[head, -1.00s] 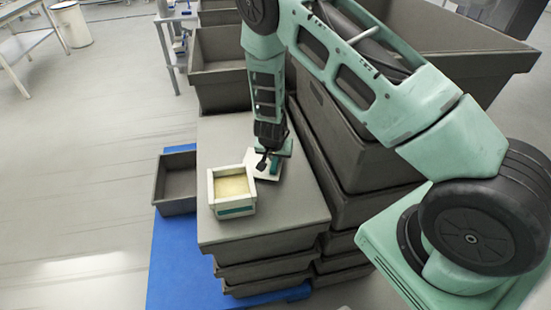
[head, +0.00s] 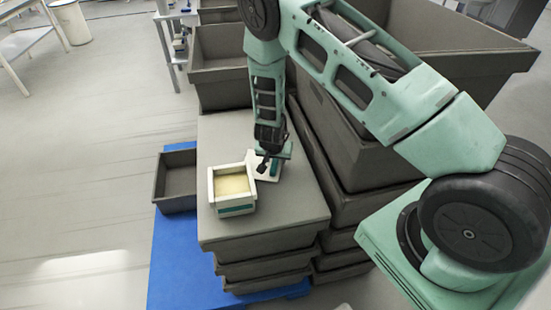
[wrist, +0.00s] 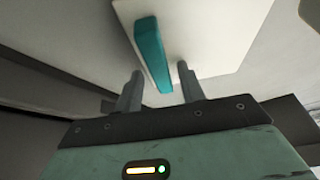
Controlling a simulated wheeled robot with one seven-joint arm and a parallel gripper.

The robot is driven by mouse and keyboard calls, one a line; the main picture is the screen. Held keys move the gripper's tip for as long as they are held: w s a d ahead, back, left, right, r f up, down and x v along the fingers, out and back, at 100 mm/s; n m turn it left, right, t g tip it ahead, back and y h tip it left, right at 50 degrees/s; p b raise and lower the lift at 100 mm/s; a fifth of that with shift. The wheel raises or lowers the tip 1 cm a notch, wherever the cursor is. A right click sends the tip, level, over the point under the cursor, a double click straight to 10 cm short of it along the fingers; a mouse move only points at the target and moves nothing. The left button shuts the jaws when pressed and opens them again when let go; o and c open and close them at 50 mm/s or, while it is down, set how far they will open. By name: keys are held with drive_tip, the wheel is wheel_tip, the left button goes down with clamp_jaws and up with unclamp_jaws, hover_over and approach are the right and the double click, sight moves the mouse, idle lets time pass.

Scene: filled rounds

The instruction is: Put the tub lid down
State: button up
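The open tub (head: 233,206), white with a teal band and pale yellow contents, stands on the grey crate top. The white tub lid (head: 267,176) is just behind and right of it, close to its back corner. Whether the lid touches the tub or lies fully flat is hard to tell. In the wrist view the lid (wrist: 215,35) shows its teal handle (wrist: 152,52) between the two fingers of my gripper (wrist: 160,72). Gaps show on both sides of the handle, so the fingers are open around it. In the head view my gripper (head: 266,160) partly hides the lid.
The crate top (head: 290,218) is clear in front and right of the tub. A small dark open bin (head: 176,183) stands at the left on a blue pallet (head: 178,260). Large grey crates rise behind and right, close to my arm.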

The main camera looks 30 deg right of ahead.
drive_tip(key=b+v, duration=0.1)
drive_tip(key=v, duration=1.1)
drive_tip(key=s+a+r+n+g+y, duration=0.1)
drive_tip(key=s+a+r+n+y, duration=0.25)
drive_tip(key=s+a+r, duration=0.45)
drive_tip(key=s+a+r+n+g+y, duration=0.2)
drive_tip(key=s+a+r+n, duration=0.4)
drive_tip(key=a, duration=0.5)
drive_tip(key=s+d+r+n+h, duration=0.1)
drive_tip(key=s+r+n, duration=0.2)
drive_tip(key=s, duration=0.5)
drive_tip(key=s+d+r+n+h, duration=0.1)
drive_tip(key=s+r+n, duration=0.2)
drive_tip(key=s, duration=0.4)
drive_tip(key=shift+s+r, duration=0.4)
drive_tip(key=shift+r, duration=0.1)
drive_tip(key=shift+n, duration=0.25)
wheel_tip(320, 180, down, 3)
drive_tip(key=b, duration=0.3)
drive_tip(key=shift+f, duration=0.1)
